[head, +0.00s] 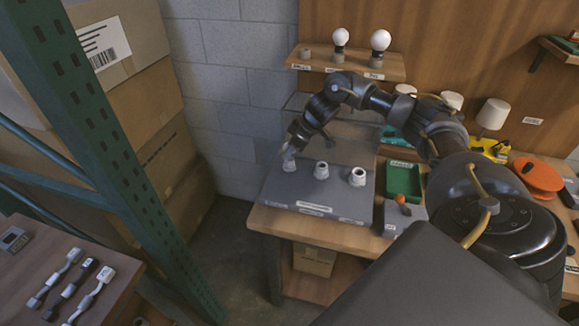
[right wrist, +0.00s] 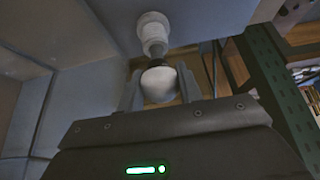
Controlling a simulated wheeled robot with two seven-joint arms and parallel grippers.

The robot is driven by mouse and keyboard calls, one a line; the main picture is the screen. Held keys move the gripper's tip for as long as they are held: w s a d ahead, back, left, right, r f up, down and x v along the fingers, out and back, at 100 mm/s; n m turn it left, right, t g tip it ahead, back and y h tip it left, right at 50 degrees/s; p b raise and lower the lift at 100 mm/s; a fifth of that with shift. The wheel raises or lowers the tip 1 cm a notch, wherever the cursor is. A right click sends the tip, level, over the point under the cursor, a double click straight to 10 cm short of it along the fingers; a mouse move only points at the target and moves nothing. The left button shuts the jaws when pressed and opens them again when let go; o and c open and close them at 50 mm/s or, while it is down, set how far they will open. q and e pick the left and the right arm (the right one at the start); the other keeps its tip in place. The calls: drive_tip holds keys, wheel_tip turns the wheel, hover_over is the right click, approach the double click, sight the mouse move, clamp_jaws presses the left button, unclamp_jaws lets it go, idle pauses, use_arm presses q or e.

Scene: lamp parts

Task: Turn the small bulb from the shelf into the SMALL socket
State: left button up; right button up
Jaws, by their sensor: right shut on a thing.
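My right gripper (head: 290,149) reaches down to the leftmost white socket (head: 288,165) on the grey panel (head: 335,193). In the right wrist view the gripper (right wrist: 158,88) is shut on a small white bulb (right wrist: 160,78). The bulb's darker base points at the white socket (right wrist: 153,28) and is in line with it. Base and socket meet or nearly meet; I cannot tell how deep the base sits. Two more white sockets, the middle one (head: 321,170) and the right one (head: 357,177), stand empty. Panel labels are unreadable. My left gripper is not in view.
The wall shelf (head: 346,67) holds two bulbs (head: 340,37) (head: 380,40) and an empty holder (head: 307,53) at its left. A green tray (head: 403,180) stands right of the panel. A green rack post (head: 95,130) and cardboard boxes (head: 140,90) are at the left.

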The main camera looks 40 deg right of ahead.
drive_tip(key=shift+f, duration=0.7)
idle(1.7)
drive_tip(key=o, duration=0.3)
drive_tip(key=c, duration=0.3)
drive_tip(key=shift+s+a+f+p, duration=0.1)
drive_tip(key=shift+s+f+p, duration=0.1)
drive_tip(key=shift+p, duration=0.25)
idle(0.3)
